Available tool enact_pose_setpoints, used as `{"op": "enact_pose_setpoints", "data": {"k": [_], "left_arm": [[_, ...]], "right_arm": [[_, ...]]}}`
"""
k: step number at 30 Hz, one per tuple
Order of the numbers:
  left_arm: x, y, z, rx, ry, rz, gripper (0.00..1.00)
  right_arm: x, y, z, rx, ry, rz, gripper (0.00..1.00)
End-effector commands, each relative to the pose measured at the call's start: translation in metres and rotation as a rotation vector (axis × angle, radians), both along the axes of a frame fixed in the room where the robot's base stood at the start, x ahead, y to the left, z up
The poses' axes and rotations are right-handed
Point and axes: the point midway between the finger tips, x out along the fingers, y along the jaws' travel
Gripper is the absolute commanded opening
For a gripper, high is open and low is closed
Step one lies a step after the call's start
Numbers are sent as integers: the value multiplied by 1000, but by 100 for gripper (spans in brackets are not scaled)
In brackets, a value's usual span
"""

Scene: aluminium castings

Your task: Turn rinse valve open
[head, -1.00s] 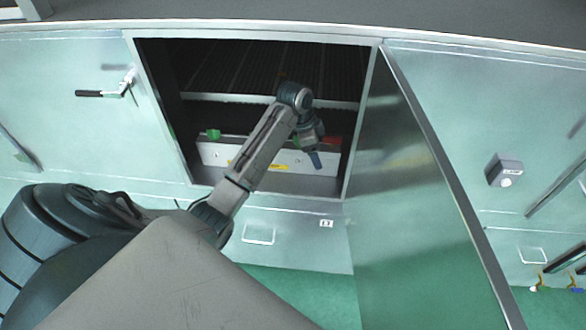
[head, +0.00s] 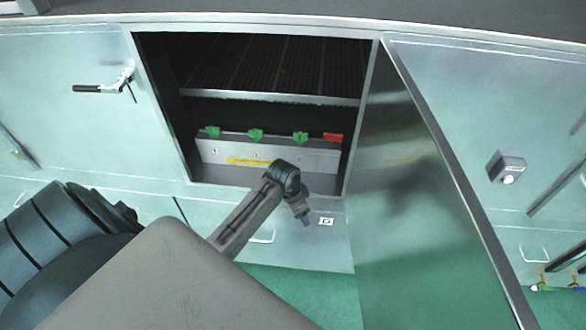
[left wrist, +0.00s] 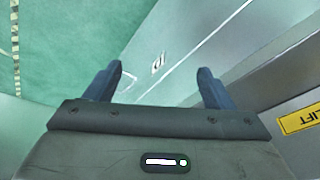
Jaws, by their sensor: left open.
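Inside the open cabinet, a pale bar (head: 290,156) carries three green handles, left (head: 212,132), middle (head: 256,135) and right (head: 300,138), and a red block (head: 333,138) at its right end. I cannot tell which piece is the rinse valve. My left gripper (head: 304,216) is in front of the cabinet's lower edge, below the bar and apart from the handles. In the left wrist view its two fingers (left wrist: 160,75) are spread with nothing between them. My right gripper is not in view.
An open door (head: 420,200) stands to the right of the opening. A black-handled lever (head: 100,88) is on the left panel, and a grey box (head: 506,168) is on the right panel. A slatted rack (head: 270,70) lies above the bar. The left wrist view shows a yellow label (left wrist: 302,118).

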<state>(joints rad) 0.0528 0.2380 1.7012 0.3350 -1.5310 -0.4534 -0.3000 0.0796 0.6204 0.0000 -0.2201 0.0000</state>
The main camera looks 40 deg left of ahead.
Motion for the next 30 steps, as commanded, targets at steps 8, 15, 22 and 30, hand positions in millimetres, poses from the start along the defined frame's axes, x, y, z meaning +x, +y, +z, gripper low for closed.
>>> {"op": "enact_pose_setpoints", "data": {"k": [8,15,22,30], "left_arm": [[-9,6,-52,3,12,66,76],[-14,8,-72,4,16,95,76],[-14,9,-74,5,15,98,76],[-14,9,-74,6,15,97,76]], "right_arm": [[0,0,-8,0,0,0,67],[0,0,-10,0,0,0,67],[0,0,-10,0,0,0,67],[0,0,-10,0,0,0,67]]}}
